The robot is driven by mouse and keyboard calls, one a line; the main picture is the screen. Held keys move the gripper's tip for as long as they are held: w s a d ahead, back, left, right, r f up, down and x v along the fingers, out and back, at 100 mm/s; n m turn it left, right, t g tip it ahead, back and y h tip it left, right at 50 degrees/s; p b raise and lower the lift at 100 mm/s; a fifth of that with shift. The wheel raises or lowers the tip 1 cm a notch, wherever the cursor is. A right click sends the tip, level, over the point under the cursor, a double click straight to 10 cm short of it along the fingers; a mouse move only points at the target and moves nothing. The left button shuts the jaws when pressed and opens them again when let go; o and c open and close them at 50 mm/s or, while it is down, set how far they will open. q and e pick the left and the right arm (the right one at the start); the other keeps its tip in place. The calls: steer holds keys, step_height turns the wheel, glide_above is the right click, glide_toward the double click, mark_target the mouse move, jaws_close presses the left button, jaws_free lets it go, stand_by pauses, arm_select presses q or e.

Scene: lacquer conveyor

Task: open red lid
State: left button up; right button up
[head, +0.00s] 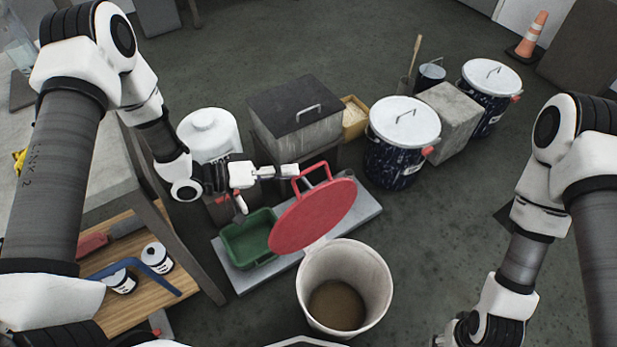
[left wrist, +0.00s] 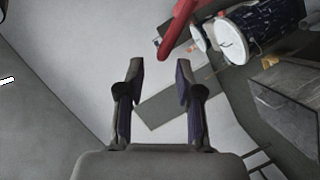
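The red lid (head: 312,218) stands tilted up at the back left of the white bucket (head: 310,290), its handle (head: 318,172) on the upper side. The bucket's mouth is uncovered and shows brown contents inside. My left gripper (head: 290,172) is just left of the handle. In the left wrist view its fingers (left wrist: 160,70) are spread with nothing between them, and a red part of the lid (left wrist: 178,28) shows beyond the fingertips. My right gripper is at the bottom edge of the head view, partly cut off, and its fingers cannot be made out.
A green tray (head: 250,240) sits on a grey slab (head: 368,205) left of the lid. A dark-topped box (head: 297,105) and a speckled blue pail (head: 395,155) with a white lid stand behind. A wooden shelf (head: 165,290) with cans is at left.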

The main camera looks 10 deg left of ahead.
mark_target(309, 170)
arm_select(q)
steer(key=x, duration=0.1)
steer(key=b+x, duration=0.1)
steer(key=x, duration=0.1)
steer(key=b+x, duration=0.1)
steer(key=x, duration=0.1)
steer(key=shift+d+f, duration=0.1)
steer(key=shift+f, duration=0.25)
steer(key=shift+w+d+r, duration=0.1)
steer(key=shift+w+d, duration=0.1)
steer(key=shift+d, duration=0.1)
arm_select(e)
step_height(309, 170, down, 4)
steer(key=shift+r, duration=0.25)
arm_select(q)
steer(key=shift+c, duration=0.3)
jaws_close()
steer(key=shift+a, duration=0.1)
steer(key=w+a, duration=0.2)
steer(key=shift+w+a+f, duration=0.25)
steer(key=shift+a, duration=0.05)
steer(key=shift+o, duration=0.3)
jaws_free()
arm_select(e)
steer(key=shift+r, duration=0.2)
